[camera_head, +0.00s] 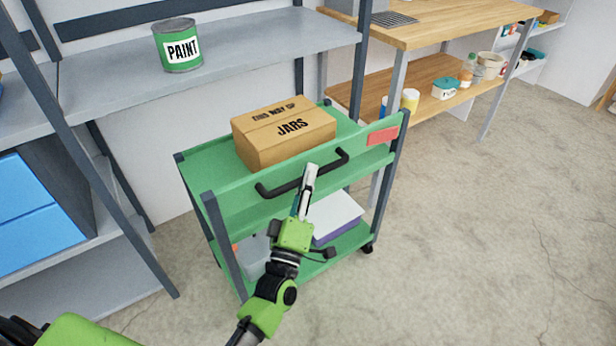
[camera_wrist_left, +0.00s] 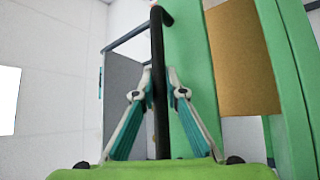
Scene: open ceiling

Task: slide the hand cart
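The hand cart (camera_head: 228,200) is green with dark corner posts and a black bar handle (camera_head: 280,188) on its near side. It stands upright on the floor beside the shelving. My left gripper (camera_head: 308,178) is at the handle, around its middle part. In the left wrist view the black handle (camera_wrist_left: 160,110) runs between the two fingers of my left gripper (camera_wrist_left: 159,78), whose tips close in against it from both sides. My right gripper is in neither view.
A cardboard box marked JARS (camera_head: 270,150) sits on the cart's top tray. Metal shelving with a green paint can (camera_head: 178,46) stands behind and left. A wooden workbench (camera_head: 440,25) is behind at the right. The floor (camera_head: 500,220) to the right is clear.

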